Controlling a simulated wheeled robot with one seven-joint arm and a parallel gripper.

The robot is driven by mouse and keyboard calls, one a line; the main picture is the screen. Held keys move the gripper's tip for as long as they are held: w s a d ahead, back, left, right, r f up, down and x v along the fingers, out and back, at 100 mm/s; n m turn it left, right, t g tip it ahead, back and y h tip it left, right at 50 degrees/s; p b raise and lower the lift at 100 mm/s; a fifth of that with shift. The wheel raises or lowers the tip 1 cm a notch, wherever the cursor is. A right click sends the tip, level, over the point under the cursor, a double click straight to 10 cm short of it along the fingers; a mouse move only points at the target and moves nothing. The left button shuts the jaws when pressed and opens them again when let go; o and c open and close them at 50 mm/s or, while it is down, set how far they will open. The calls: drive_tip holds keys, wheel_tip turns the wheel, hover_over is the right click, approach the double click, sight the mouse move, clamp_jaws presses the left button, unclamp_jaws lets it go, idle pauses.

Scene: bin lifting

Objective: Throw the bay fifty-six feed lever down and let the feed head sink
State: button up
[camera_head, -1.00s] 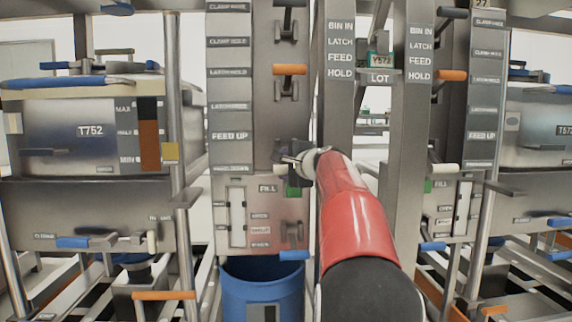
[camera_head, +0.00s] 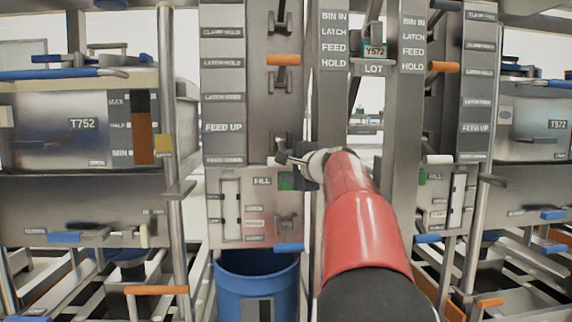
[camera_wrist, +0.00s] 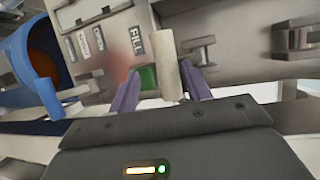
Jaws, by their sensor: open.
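My gripper (camera_head: 292,161) is at the left grey panel, below the FEED UP label (camera_head: 223,128) and just above the FILL label (camera_head: 262,180). In the wrist view its two dark purple fingers (camera_wrist: 165,88) are open, on either side of a cream lever handle (camera_wrist: 166,66). I cannot tell whether they touch it. A green block (camera_wrist: 147,78) sits beside the handle. An orange-handled lever (camera_head: 284,60) is higher on the same panel. No bay number fifty-six is readable, and I cannot make out the feed head.
A blue bucket (camera_head: 228,285) stands below the panel. A post reading BIN IN, LATCH, FEED, HOLD (camera_head: 333,110) is just right of the panel. A similar panel with a cream handle (camera_head: 438,159) is at right.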

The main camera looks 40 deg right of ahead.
drive_tip(key=shift+s+a+f, duration=0.1)
drive_tip(key=shift+s+f, duration=0.35)
drive_tip(key=shift+s, duration=0.4)
drive_tip(key=shift+s+a+f, duration=0.1)
drive_tip(key=shift+s+f, duration=0.35)
drive_tip(key=shift+s, duration=0.4)
drive_tip(key=v, duration=0.7)
drive_tip(key=shift+s, duration=0.4)
